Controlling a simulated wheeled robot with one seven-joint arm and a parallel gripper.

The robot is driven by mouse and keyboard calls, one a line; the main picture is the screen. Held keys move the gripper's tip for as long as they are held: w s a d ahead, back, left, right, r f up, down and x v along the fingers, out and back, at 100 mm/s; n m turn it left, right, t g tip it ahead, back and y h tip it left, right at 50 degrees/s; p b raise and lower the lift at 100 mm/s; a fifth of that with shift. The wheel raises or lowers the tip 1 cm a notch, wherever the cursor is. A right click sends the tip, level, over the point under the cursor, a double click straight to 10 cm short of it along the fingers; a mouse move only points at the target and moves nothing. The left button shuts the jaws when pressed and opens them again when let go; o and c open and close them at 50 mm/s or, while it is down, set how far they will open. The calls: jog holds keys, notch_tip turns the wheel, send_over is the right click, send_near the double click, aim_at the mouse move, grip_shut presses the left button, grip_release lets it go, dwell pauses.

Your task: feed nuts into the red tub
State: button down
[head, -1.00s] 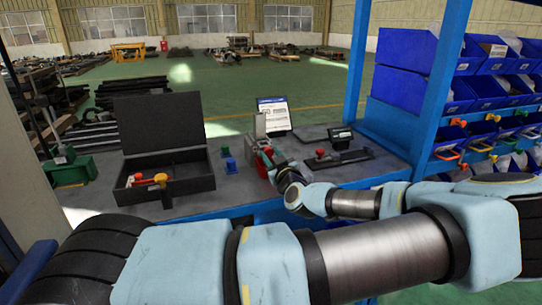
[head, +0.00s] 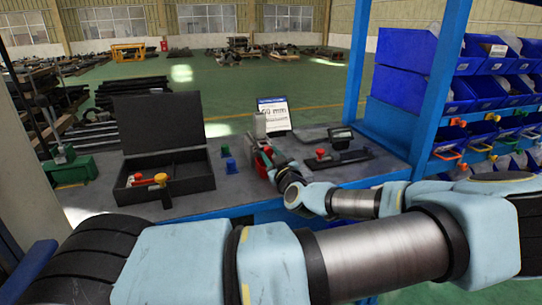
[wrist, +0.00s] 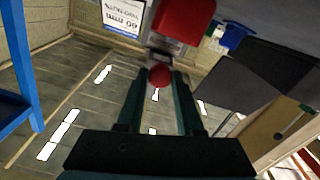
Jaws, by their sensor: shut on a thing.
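A grey dispenser (head: 260,127) stands at the back of the bench, and part of it shows in the wrist view (wrist: 166,45). The red tub (head: 263,164) is at its foot, partly hidden by my gripper; in the wrist view a red block-like body (wrist: 183,20), probably this tub, is just beyond the fingertips. My gripper (wrist: 159,80) is shut on a round red knob (wrist: 160,75) between its dark green fingertips. In the head view my gripper (head: 270,160) is small and beside the tub. No nuts can be made out.
An open black case (head: 165,180) with red and yellow-topped items is at left. A green cup (head: 225,152) and a blue cup (head: 231,164) stand between it and the tub. A sign (head: 273,113) is behind. A black fixture (head: 340,157) and blue bins (head: 485,90) are at right.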

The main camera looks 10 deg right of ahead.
aim_at(266, 147)
jog(key=w, duration=0.2)
jog(key=w+b, duration=0.1)
jog(key=shift+w+a+f, duration=0.15)
jog(key=shift+w+a, duration=0.1)
jog(key=shift+w, duration=0.35)
jog(key=shift+w+r, duration=0.1)
jog(key=shift+r, duration=0.1)
jog(key=c, duration=0.5)
grip_release()
jog(key=shift+w, duration=0.1)
jog(key=shift+c, duration=0.2)
jog(key=s+b, duration=0.1)
jog(key=s, duration=0.2)
jog(key=s+b, duration=0.1)
jog(key=s, duration=0.2)
jog(key=s+d+b, duration=0.1)
jog(key=s, duration=0.2)
jog(key=shift+s+d+f+b, duration=0.1)
jog(key=shift+s+b, duration=0.2)
jog(key=shift+s, duration=0.6)
